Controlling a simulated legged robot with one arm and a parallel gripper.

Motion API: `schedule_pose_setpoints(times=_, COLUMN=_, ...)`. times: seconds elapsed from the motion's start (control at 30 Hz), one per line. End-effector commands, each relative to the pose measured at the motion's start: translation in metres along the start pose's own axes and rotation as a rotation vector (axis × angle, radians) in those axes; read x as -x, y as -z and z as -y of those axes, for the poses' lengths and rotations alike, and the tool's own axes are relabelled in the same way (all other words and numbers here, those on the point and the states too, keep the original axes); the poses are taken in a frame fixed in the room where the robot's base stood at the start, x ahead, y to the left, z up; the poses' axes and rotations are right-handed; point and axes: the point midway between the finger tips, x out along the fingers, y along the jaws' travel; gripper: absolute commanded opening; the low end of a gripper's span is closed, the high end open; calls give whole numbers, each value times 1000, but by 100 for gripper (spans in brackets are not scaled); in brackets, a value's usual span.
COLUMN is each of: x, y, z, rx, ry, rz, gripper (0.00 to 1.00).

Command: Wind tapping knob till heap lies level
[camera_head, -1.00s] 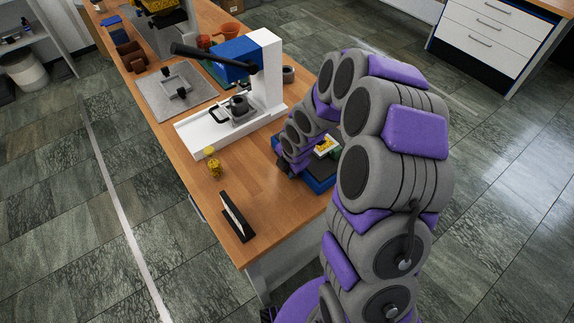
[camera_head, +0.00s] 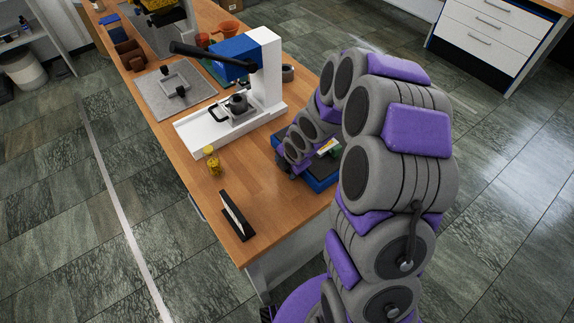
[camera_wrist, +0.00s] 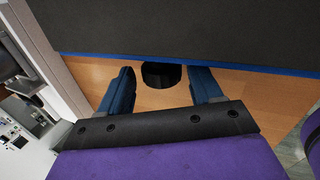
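The tapping device is a dark block with a blue edge (camera_head: 322,182) near the table's right edge, partly behind my arm. A small pale piece with yellow and green (camera_head: 328,147) shows above it; I cannot make out the heap's shape. In the wrist view the dark block (camera_wrist: 200,25) fills the top, with its blue edge below. A round black knob (camera_wrist: 160,75) sticks out under that edge. My gripper (camera_wrist: 163,85) has its two blue fingers apart, one on each side of the knob, with narrow gaps. In the head view the fingers are hidden.
A white press (camera_head: 266,75) with a black lever stands behind on the wooden table (camera_head: 262,185). A grey plate (camera_head: 165,96) lies farther back. Some table between is bare.

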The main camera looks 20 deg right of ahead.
Motion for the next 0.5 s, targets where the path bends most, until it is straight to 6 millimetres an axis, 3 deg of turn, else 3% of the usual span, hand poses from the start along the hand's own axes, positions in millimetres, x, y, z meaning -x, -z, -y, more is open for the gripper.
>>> schedule_pose_setpoints(times=0.3, x=2, y=0, z=1, rx=-1, ry=3, rz=-1, gripper=68)
schedule_pose_setpoints(times=0.5, x=24, y=0, z=0, rx=-1, ry=1, rz=0, gripper=68)
